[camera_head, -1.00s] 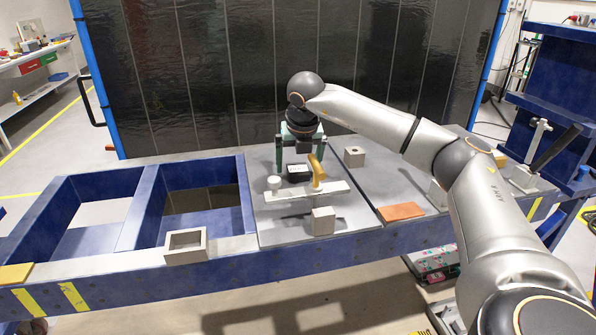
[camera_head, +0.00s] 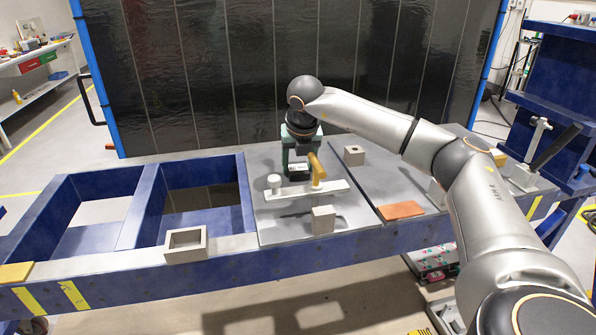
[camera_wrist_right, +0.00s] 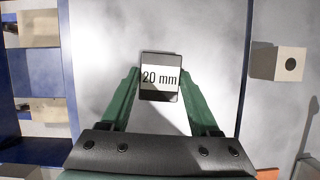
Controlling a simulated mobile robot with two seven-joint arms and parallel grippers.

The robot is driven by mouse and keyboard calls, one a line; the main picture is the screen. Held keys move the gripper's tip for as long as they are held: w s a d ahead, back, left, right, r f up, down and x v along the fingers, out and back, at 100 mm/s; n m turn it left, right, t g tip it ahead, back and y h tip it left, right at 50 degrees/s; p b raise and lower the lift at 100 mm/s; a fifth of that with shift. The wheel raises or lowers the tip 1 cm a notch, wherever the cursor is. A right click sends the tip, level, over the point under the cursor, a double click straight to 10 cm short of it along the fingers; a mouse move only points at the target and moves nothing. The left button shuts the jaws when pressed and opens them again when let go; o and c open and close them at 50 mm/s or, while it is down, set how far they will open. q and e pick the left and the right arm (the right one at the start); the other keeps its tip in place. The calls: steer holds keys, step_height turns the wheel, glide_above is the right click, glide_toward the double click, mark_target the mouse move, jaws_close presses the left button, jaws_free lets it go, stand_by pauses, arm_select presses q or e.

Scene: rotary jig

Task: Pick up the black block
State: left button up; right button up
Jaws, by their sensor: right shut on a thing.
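The black block (camera_head: 298,175) is on the grey plate of the bench, behind a white bar, and is partly hidden by my gripper in the head view. In the right wrist view the black block (camera_wrist_right: 160,93) carries a white label reading "20 mm". My right gripper (camera_head: 298,168) points down over it. Its green fingers show in the right wrist view (camera_wrist_right: 160,83), one on each side of the block, shut on it. I cannot tell whether the block touches the plate. My left gripper is not in view.
In front stands a white bar (camera_head: 335,186) with a white knob and a yellow handle (camera_head: 317,168). Grey blocks (camera_head: 323,220) (camera_head: 354,156), an orange plate (camera_head: 402,210) and a hollow grey block (camera_head: 186,245) are around. Open blue frame bays (camera_head: 150,210) lie left.

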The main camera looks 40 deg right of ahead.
jaws_close()
steer(key=shift+r, duration=0.1)
